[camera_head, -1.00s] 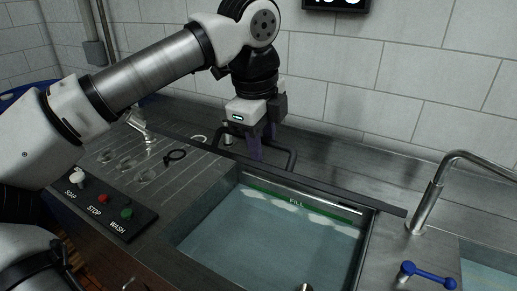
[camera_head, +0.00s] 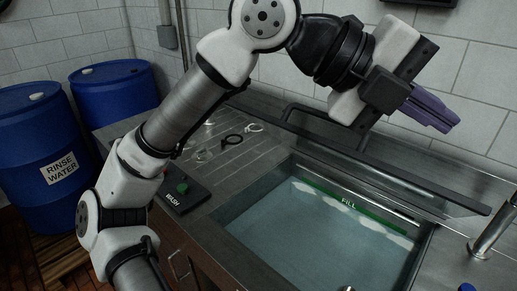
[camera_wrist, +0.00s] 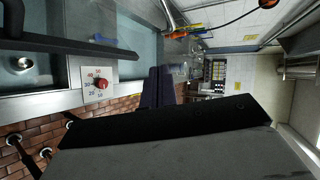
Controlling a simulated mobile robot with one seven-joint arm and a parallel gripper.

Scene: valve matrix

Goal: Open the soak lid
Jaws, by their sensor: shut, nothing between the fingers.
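The soak basin (camera_head: 315,230) is open to view, with water and a green FILL line inside. A long dark strip (camera_head: 400,177) runs along its back edge, with a black bar handle (camera_head: 320,118) behind it. This looks like the soak lid standing up, seen nearly edge-on; its full face is hidden. In the wrist view a dark bar (camera_wrist: 70,46) crosses the upper left. My gripper (camera_head: 440,115) is shut and empty, its purple fingers pointing right, above and behind the basin, apart from the strip and handle. The fingers also show in the wrist view (camera_wrist: 160,88).
A drainboard (camera_head: 235,160) with small rings and a button panel (camera_head: 183,190) lie left of the basin. Blue barrels (camera_head: 40,140) stand at the far left. A tap (camera_head: 495,230) stands at the right. A tiled wall (camera_head: 480,70) is close behind.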

